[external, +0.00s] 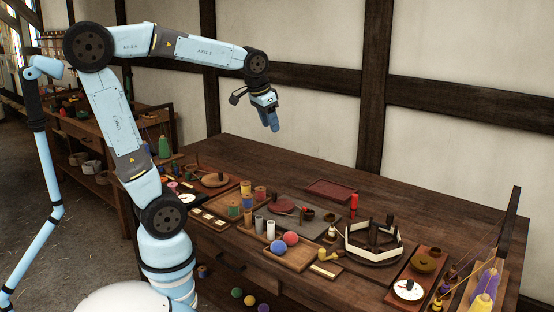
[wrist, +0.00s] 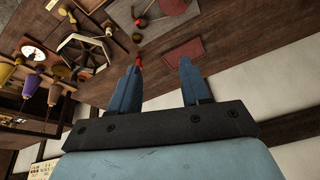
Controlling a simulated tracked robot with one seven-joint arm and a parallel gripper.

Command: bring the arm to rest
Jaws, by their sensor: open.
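My light-blue arm is raised over the back of the wooden workbench. My gripper (external: 273,123) hangs from its end, well above the bench top and touching nothing. In the wrist view my gripper (wrist: 159,88) shows two blue fingers set apart with nothing between them. The bench top (external: 250,154) below it shows bare wood.
A dark red tray (external: 330,191) lies on the bench, with a red cylinder (external: 354,201) to its right. A white-sided polygonal frame (external: 373,243) and a tray with a red and a blue ball (external: 291,239) stand nearer the front. A timbered wall (external: 300,50) rises behind.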

